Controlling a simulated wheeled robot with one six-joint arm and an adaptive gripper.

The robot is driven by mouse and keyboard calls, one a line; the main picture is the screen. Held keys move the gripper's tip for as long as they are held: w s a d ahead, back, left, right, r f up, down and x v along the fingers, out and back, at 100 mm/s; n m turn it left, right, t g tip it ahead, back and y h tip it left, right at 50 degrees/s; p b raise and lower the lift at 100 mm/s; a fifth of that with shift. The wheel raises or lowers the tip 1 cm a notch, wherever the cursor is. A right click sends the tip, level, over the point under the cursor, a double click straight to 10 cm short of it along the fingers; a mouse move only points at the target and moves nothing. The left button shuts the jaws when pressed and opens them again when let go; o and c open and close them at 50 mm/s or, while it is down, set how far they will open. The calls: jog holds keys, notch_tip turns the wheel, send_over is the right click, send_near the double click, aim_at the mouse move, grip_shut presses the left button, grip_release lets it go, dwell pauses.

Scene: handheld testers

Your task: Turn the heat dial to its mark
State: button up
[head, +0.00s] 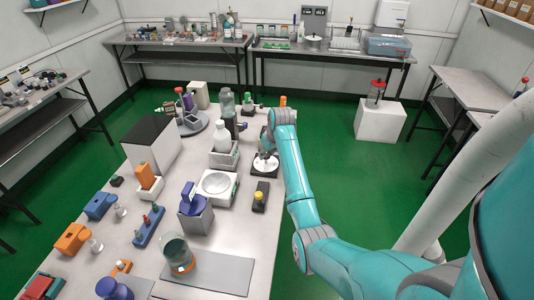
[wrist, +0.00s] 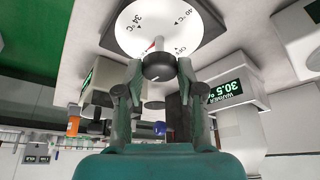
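My gripper (wrist: 159,72) has one finger on each side of the knob, with narrow gaps seeming to show. Whether either fingertip touches it is hard to tell. In the head view my gripper (head: 266,152) is over the dial's white disc (head: 262,166), partly covering it. A green display (wrist: 225,91) reads WARMER 30.5 °.
The bench (head: 226,248) is crowded left of my arm. A scale (head: 216,184), a white bottle (head: 221,136) in a holder, a small dark box with a yellow knob (head: 260,196) and a beaker (head: 178,254) stand near. Green floor (head: 350,190) lies open to the right.

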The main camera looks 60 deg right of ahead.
jog(key=shift+c, duration=0.8)
jog(key=shift+n, duration=0.3)
jog(key=n, duration=0.1)
jog(key=n+y, duration=0.1)
jog(key=n, duration=0.1)
jog(key=shift+s+d+n+y, duration=0.1)
jog(key=shift+d+n+y, duration=0.1)
jog(key=shift+n+y, duration=0.1)
jog(key=n+y, duration=0.1)
jog(key=n, duration=0.1)
jog(key=n+y, duration=0.1)
jog(key=n, duration=0.2)
jog(key=shift+d, duration=0.2)
jog(key=n+y, duration=0.1)
jog(key=n, duration=0.2)
jog(key=n+g, duration=0.1)
jog(key=n, duration=0.1)
jog(key=shift+w+d+n+y, duration=0.15)
jog(key=shift+w+n+y, duration=0.05)
jog(key=shift+n+y, duration=0.2)
jog(key=shift+w+n+g+y, duration=0.1)
jog(key=shift+n+g+y, duration=0.4)
jog(key=shift+n, duration=1.3)
jog(key=shift+g, duration=0.3)
